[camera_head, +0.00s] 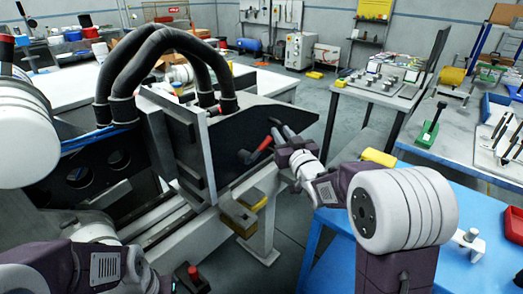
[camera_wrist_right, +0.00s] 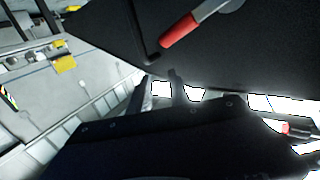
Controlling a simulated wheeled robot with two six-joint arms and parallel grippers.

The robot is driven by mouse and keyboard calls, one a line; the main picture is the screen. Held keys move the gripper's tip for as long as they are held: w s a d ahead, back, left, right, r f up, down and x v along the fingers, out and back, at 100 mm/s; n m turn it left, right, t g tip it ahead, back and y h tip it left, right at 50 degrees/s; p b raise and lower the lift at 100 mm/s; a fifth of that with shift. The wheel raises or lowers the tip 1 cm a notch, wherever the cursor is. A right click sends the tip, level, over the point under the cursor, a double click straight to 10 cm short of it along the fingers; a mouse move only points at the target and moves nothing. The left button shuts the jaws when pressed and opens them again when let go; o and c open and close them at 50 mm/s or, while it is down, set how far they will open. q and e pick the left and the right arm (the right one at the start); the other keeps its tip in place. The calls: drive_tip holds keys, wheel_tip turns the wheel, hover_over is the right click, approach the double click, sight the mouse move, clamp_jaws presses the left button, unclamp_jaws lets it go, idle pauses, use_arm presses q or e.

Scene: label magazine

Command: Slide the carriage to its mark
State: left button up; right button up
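The carriage appears to be the upright grey plate assembly (camera_head: 178,135) with thick black hoses, standing on rails (camera_head: 165,225) at left centre in the head view. A lever with a red grip (camera_head: 262,150) sits on the dark side panel (camera_head: 285,113); the red grip also shows in the wrist view (camera_wrist_right: 180,38). My right gripper (camera_head: 280,129) is beside the lever, fingers apart and nothing between them. In the wrist view the fingers (camera_wrist_right: 160,88) stand short of the red grip. My left arm is at the bottom left; its fingers are not clear. I cannot make out the mark.
A yellow-and-grey block (camera_head: 243,214) juts out at the machine's front right. A blue table (camera_head: 465,190) stands at the right, below a grey bench with tools. A red knob (camera_head: 193,272) is at the bottom. Open grey floor (camera_head: 300,90) lies behind.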

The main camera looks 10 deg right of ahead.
wheel_tip(320, 180, down, 4)
drive_tip(key=d+f+b, duration=0.1)
drive_tip(key=d, duration=0.2)
drive_tip(key=shift+h, duration=0.4)
drive_tip(key=w, duration=0.3)
drive_tip(key=w+a, duration=0.1)
drive_tip(key=w, duration=0.4)
drive_tip(key=shift+w+a+r, duration=0.2)
drive_tip(key=shift+w, duration=0.15)
clamp_jaws()
idle(0.4)
